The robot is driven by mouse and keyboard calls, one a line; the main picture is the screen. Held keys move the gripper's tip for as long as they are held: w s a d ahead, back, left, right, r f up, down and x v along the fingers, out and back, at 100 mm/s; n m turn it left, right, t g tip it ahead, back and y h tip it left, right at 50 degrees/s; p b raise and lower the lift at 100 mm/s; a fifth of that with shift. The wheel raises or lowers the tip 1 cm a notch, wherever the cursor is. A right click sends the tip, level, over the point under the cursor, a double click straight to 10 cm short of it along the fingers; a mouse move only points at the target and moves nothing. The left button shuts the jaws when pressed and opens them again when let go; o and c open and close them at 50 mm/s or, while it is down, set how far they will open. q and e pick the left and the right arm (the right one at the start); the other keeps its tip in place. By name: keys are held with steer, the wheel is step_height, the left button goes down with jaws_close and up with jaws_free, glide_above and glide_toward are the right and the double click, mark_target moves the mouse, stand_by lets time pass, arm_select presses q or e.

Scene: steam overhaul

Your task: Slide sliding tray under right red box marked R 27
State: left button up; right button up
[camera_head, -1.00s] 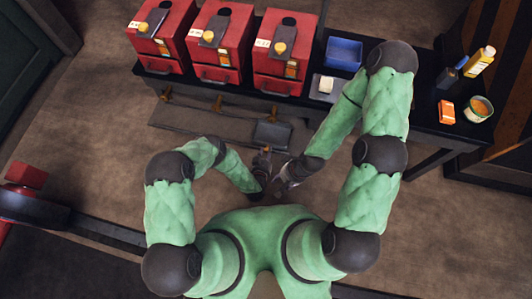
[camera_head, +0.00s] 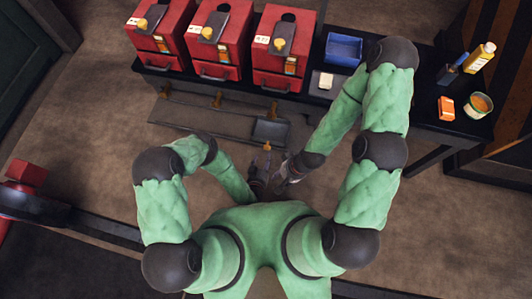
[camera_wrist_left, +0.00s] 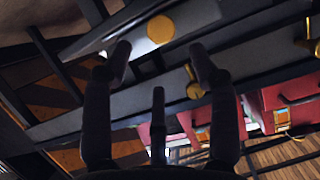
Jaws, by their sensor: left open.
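Three red boxes stand in a row on a black table; the right red box (camera_head: 284,52) is nearest the blue bin. Its R 27 marking is too small to read. Below the table edge, the grey sliding tray (camera_head: 271,131) under the right box sticks out, with a brass knob (camera_head: 267,146) at its near end. My left gripper (camera_head: 263,163) is just on the near side of that knob. In the left wrist view its fingers (camera_wrist_left: 161,56) are spread and empty, with a round brass knob (camera_wrist_left: 160,29) beyond them. My right gripper (camera_head: 286,177) is close beside it; its fingers are unclear.

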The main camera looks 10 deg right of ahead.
arm_select(q)
steer(key=shift+v, duration=2.05)
steer(key=shift+w, duration=0.1)
steer(key=w+a+r+n+g, duration=0.2)
steer(key=w+a+n+g, duration=0.1)
steer(key=a+g, duration=0.3)
steer(key=s+a+r+n+g+p, duration=0.1)
steer(key=s+a+r+n+g, duration=0.2)
steer(key=s+a+r+g, duration=0.3)
steer(key=s+r, duration=0.4)
steer(key=s, duration=0.1)
steer(key=shift+s+a+y, duration=0.25)
steer(key=shift+a+y, duration=0.05)
steer(key=shift+a, duration=0.05)
steer(key=shift+d, duration=0.1)
